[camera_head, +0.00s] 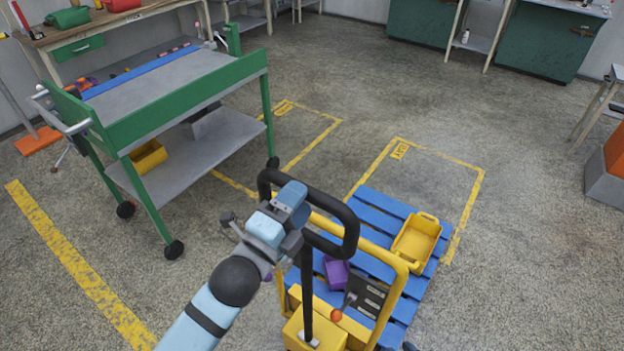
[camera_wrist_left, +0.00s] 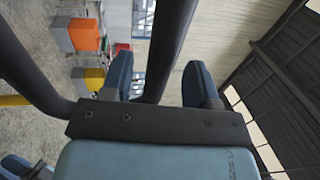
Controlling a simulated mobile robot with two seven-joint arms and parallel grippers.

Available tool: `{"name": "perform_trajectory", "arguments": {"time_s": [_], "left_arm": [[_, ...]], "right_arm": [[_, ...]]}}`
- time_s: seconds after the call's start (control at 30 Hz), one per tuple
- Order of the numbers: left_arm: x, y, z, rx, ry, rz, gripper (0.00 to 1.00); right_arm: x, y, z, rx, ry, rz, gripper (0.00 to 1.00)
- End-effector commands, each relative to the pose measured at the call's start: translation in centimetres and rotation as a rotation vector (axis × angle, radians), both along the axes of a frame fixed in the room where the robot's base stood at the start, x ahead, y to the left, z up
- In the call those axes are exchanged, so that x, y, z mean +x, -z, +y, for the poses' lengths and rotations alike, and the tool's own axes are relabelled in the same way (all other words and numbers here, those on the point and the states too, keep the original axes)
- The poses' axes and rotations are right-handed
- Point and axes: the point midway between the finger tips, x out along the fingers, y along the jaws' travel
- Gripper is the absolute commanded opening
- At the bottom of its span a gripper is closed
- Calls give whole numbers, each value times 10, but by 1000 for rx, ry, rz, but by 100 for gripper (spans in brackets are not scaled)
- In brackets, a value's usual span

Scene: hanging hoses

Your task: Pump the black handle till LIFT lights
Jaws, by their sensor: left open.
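The black handle (camera_head: 350,222) is a looped bar on a black pole (camera_head: 307,290) rising from a yellow pallet truck (camera_head: 312,330). My left gripper (camera_head: 287,207) is at the left side of the loop, with its jaws open. In the left wrist view, its two blue fingers (camera_wrist_left: 160,82) stand apart, and a black bar of the handle (camera_wrist_left: 172,45) runs between them. I cannot tell if they touch it. A dark panel (camera_head: 369,297) sits on the truck beside an orange knob (camera_head: 336,315). Its markings are too small to read, and no lit LIFT lamp can be made out. My right gripper is not in view.
A blue pallet (camera_head: 385,207) lies around the truck, carrying a yellow bin (camera_head: 417,240) and a purple box (camera_head: 337,272). A green cart (camera_head: 190,110) stands at left. Yellow floor lines mark a bay (camera_head: 440,165).

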Motion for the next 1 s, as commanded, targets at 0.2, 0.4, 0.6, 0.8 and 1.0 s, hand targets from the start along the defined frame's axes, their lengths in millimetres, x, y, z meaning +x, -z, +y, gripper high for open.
{"name": "perform_trajectory", "arguments": {"time_s": [0.2, 0.4, 0.6, 0.8, 1.0], "left_arm": [[28, -7, -20, -1, 0, 1, 54], [37, -9, -27, -2, 1, 3, 54], [38, -9, -28, -1, 0, 2, 54], [38, -9, -28, -1, 0, 2, 25], [38, -9, -28, -1, 0, 2, 0]], "right_arm": [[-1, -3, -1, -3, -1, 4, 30], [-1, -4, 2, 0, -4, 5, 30], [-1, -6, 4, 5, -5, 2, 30], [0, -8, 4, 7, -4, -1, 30], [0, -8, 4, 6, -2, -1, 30]]}}
